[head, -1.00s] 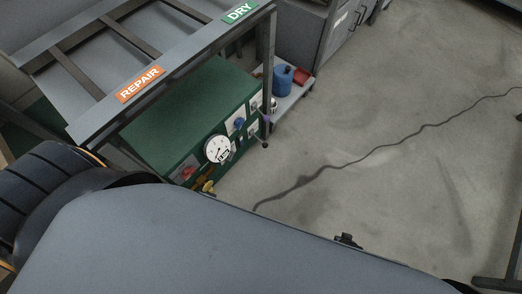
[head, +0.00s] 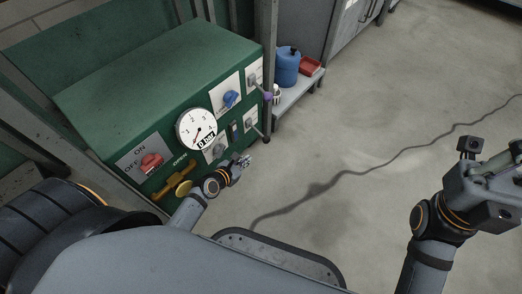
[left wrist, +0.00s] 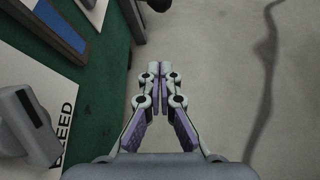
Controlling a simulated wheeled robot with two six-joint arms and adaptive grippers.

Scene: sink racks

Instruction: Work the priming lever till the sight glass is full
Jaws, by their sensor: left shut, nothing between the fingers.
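The green panel (head: 120,70) stands at left in the head view. It carries a dark, narrow window that may be the sight glass (head: 234,131); a blue-edged dark window shows in the left wrist view (left wrist: 55,27). Its fill level is not readable. A lever with a purple tip (head: 266,97) sticks out at the panel's right; I cannot tell whether it is the priming lever. My left gripper (head: 244,161) is shut and empty, apart from the panel's lower front; its fingertips (left wrist: 158,70) meet over bare floor. My right gripper (head: 490,180) is partly cut off at the right edge.
A blue jug (head: 287,66) and red tray (head: 310,66) stand on a shelf.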

